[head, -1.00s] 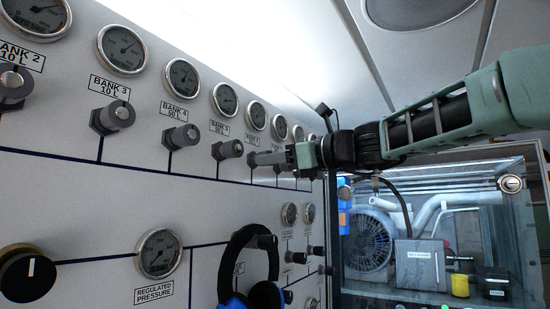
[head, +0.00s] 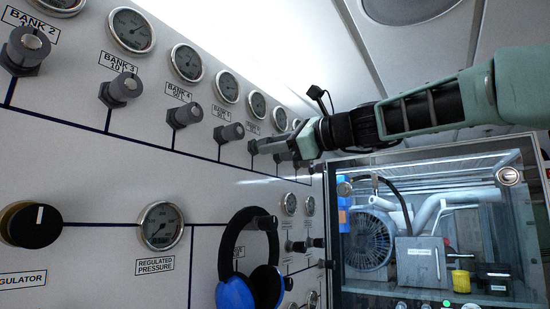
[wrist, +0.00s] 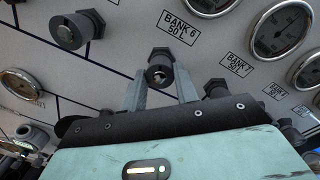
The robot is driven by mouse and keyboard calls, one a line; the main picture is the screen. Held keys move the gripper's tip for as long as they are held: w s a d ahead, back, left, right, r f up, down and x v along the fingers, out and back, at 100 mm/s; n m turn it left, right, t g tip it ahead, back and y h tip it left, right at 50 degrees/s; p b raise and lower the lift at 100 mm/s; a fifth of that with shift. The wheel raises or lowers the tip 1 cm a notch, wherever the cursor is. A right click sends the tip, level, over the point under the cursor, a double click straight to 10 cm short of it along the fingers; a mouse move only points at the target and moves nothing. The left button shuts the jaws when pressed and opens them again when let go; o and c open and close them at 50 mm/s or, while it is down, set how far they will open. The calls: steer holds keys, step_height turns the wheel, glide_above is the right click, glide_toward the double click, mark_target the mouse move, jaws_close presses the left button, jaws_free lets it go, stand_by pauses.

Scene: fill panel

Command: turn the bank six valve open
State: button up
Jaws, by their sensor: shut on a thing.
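In the head view my gripper (head: 268,146) reaches in from the right to the upper valve row. There the fingers partly hide the valve. How far the knob is turned cannot be told.
Neighbouring valve knobs sit close by, one on the left (wrist: 70,30) and the bank seven knob (wrist: 215,88) on the right. Gauges (head: 227,87) line the panel above. Blue and black headphones (head: 238,285) hang below. A glass-fronted cabinet (head: 430,160) stands at right.

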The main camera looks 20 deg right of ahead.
steer(key=n+b, duration=0.7)
steer(key=n, duration=0.6)
steer(key=n+t+h+b, duration=0.1)
steer(key=n+b, duration=0.6)
steer(key=n, duration=0.5)
steer(key=shift+a+n+h, duration=0.1)
steer(key=shift+n+h, duration=0.2)
steer(key=shift+n, duration=0.1)
stand_by(0.3)
steer(key=o, duration=1)
steer(key=shift+c, duration=0.2)
steer(key=shift+s, duration=0.1)
steer(key=b+v, duration=0.5)
steer(key=v, duration=1.2)
